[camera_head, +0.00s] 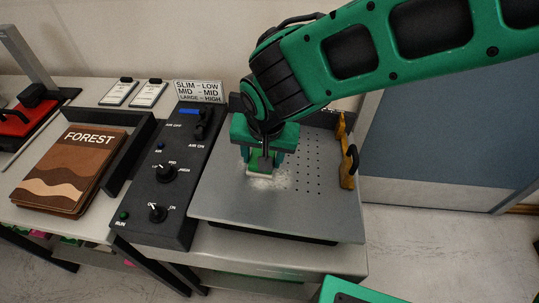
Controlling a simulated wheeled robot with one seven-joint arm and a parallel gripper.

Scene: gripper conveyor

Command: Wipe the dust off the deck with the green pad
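The deck (228,203) is a flat grey metal plate with rows of small holes on its right part. Pale dust (284,184) lies in a patch near its middle, around and in front of the green pad. The green pad (261,168) has a light lower edge and sits at the dust patch, under my gripper (263,158). My gripper points down and is shut on the pad, which appears to touch the deck. My gripper and wrist hide the deck's back left part.
A yellow-orange guide (346,155) with a black handle stands along the deck's right edge. A dark control panel (160,190) with knobs adjoins the left edge, with a label sign (199,91) behind. A brown FOREST book (72,170) lies farther left. The deck's front is clear.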

